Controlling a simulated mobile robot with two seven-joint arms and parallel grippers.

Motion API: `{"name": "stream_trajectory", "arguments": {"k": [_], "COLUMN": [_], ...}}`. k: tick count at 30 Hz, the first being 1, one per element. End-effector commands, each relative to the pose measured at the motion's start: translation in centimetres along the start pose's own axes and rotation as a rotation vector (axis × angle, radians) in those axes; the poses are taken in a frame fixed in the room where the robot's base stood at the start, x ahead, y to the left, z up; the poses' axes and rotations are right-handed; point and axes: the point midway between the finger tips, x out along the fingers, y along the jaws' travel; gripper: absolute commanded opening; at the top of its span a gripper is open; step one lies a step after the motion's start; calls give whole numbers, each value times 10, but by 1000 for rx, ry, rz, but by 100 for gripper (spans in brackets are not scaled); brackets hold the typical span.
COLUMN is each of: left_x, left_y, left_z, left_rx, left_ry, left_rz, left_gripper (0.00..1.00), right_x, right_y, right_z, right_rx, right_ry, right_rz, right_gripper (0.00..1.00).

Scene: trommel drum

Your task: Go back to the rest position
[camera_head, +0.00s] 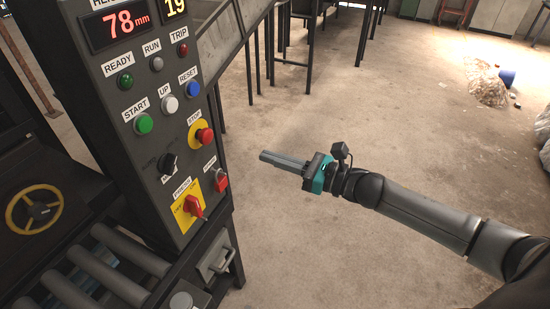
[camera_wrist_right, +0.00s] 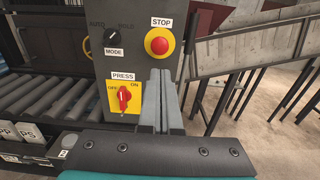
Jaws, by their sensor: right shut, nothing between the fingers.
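My right gripper (camera_head: 264,156) is in front of the control panel (camera_head: 150,75), apart from it, over the open floor to the panel's right in the head view. Its fingers are together and empty. They also show in the right wrist view (camera_wrist_right: 161,80), pointing toward the panel's right edge. The red rotary switch labelled PRESS (camera_head: 194,205) sits on a yellow plate; it also shows in the right wrist view (camera_wrist_right: 124,97), with its handle upright. My left gripper is not in either view.
The red STOP button (camera_head: 204,136) and the green START button (camera_head: 143,124) are on the panel. Rollers (camera_head: 85,273) lie at the lower left. Dark metal legs (camera_head: 310,50) stand behind. A debris pile (camera_head: 487,85) lies at the far right. The concrete floor (camera_head: 300,250) around my right arm is clear.

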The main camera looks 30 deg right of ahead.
Motion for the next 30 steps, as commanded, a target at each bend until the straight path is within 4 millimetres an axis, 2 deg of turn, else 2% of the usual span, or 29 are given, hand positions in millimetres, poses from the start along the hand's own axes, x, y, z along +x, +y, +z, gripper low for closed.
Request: {"name": "stream_trajectory", "arguments": {"k": [5, 18, 21, 23, 26, 29, 30], "left_x": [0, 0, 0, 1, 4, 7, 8], "left_y": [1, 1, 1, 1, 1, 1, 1], "left_z": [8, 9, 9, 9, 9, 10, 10], "left_rx": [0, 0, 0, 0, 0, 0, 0], "left_ry": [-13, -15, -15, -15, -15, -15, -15], "left_rz": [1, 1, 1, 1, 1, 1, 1], "left_gripper": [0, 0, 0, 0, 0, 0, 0], "right_x": [-4, -3, -4, -7, -16, -34, -43], "right_y": [0, 0, -4, -10, -26, -41, -44], "right_z": [0, 0, -7, -20, -60, -118, -144], "right_rx": [-1, 0, 38, 109, 325, 629, 758], "right_ry": [0, 0, 8, 21, 54, 85, 92], "right_rz": [1, 0, -19, -55, -162, -320, -390], "right_gripper": [0, 0, 0, 0, 0, 0, 0]}}
